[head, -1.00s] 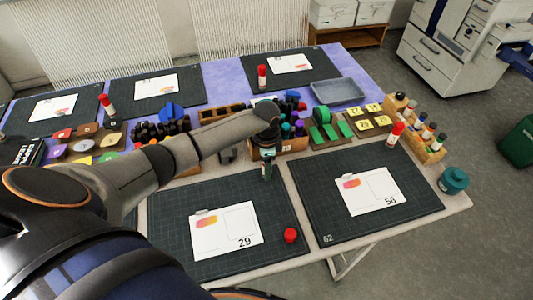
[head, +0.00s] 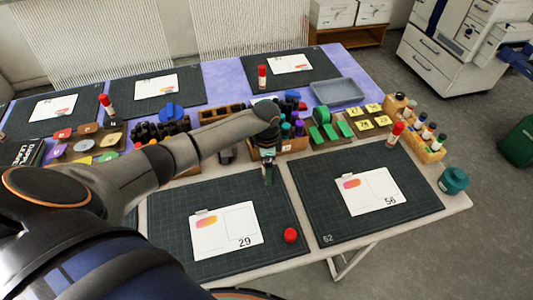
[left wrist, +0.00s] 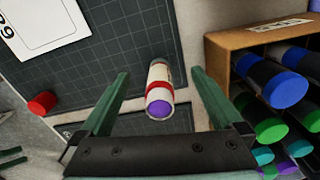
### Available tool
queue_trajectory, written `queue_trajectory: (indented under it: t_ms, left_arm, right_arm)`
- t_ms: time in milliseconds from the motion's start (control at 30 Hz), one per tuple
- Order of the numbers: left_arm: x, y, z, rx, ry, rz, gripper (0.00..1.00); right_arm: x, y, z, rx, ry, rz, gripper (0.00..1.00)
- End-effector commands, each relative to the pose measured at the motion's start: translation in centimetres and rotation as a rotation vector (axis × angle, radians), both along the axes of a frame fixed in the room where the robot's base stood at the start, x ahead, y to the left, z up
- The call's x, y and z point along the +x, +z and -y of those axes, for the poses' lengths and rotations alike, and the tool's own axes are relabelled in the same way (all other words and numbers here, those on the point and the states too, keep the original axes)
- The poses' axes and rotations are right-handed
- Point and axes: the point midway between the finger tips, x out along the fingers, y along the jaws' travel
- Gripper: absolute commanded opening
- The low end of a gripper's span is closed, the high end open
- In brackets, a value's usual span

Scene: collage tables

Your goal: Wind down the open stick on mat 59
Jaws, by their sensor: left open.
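In the left wrist view an open glue stick (left wrist: 160,85) stands on the dark mat (left wrist: 115,40) near its edge, with a red band and purple glue showing at its top. My left gripper (left wrist: 160,85) is open, its green fingers on either side of the stick and apart from it. In the head view this gripper (head: 268,175) is at the back right of the near mat (head: 170,215) and hides the stick. A loose red cap (head: 290,235) lies on that mat's right side. My right gripper is not in view.
A card (head: 226,231) that seems to read 29 lies on the near mat. A wooden marker box (left wrist: 225,50) stands close beside the gripper. Mat 62 (head: 340,220) is to the right. Several glue sticks and trays stand behind.

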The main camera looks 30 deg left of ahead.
Motion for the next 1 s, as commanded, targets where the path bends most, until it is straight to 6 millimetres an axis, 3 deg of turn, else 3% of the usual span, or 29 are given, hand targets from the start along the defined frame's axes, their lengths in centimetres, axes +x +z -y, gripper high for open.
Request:
queue_trajectory:
  t_ms: [1000]
  left_arm:
    - [0.1,6.0,0.0,0.000,0.000,0.001,1.00]
  right_arm:
    - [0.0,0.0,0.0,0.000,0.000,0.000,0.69]
